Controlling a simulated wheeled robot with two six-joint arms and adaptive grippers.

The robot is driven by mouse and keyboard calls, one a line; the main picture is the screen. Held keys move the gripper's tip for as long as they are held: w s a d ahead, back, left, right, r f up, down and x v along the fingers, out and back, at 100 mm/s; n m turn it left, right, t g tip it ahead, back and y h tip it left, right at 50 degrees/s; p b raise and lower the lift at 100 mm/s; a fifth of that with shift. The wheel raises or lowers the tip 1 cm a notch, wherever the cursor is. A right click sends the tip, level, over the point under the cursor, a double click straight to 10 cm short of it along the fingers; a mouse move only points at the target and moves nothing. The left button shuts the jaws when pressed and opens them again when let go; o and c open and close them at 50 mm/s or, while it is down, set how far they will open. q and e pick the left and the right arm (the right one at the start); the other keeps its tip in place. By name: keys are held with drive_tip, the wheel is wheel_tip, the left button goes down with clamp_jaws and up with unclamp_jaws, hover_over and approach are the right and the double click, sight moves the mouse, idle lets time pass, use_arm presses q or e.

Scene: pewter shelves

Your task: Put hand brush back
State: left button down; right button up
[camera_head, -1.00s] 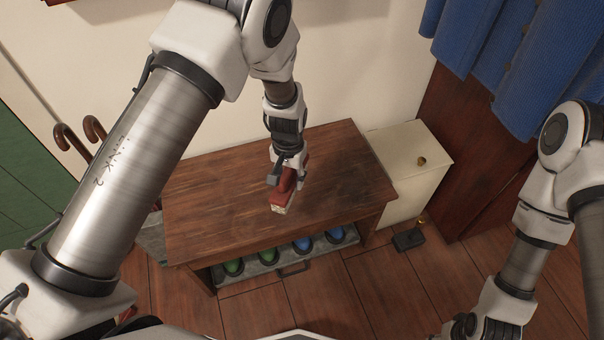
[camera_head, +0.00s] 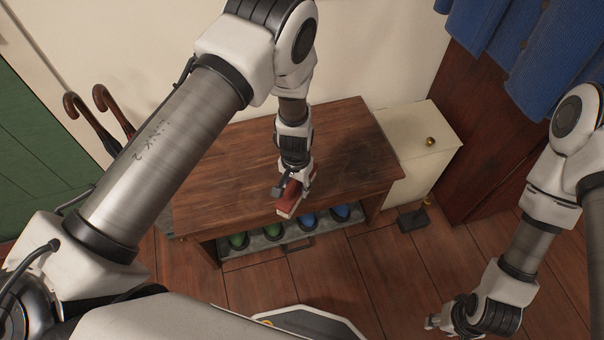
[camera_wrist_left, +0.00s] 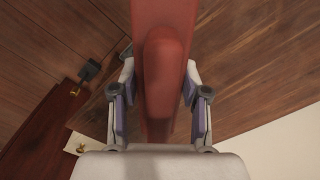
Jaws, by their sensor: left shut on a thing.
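The hand brush (camera_head: 290,202) has a red body and a pale edge at its lower end in the head view. My left gripper (camera_head: 294,187) is shut on it and holds it over the front part of the wooden bench. In the left wrist view the red brush (camera_wrist_left: 163,60) runs up between the two fingers of the left gripper (camera_wrist_left: 158,95). Whether the brush touches the bench top cannot be told. My right gripper (camera_head: 440,322) is low at the right, away from the bench; its fingers are too small to read.
The wooden bench (camera_head: 225,180) has a low shelf with green and blue shoes (camera_head: 308,220). A cream cabinet (camera_head: 415,140) stands at its right, with a dark object (camera_head: 412,219) on the floor before it. Canes (camera_head: 80,108) stand at left; blue coats (camera_head: 550,65) hang at right.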

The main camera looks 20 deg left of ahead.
use_arm(q)
drive_tip(key=w+b, duration=0.3)
drive_tip(key=w+a+f+b, duration=0.1)
drive_tip(key=w+b, duration=0.2)
drive_tip(key=w, duration=0.1)
drive_tip(key=w+b, duration=0.3)
drive_tip(key=shift+w+a+f, duration=0.15)
drive_tip(key=shift+a+f, duration=0.2)
drive_tip(key=shift+w+a+b, duration=0.1)
drive_tip(key=shift+w+b, duration=0.25)
wheel_tip(320, 180, down, 3)
drive_tip(key=b, duration=0.3)
drive_tip(key=shift+b, duration=0.3)
drive_tip(key=shift+r, duration=0.15)
drive_tip(key=c, duration=0.6)
unclamp_jaws()
drive_tip(key=shift+p, duration=0.3)
wheel_tip(320, 180, up, 12)
drive_tip(key=p, duration=0.3)
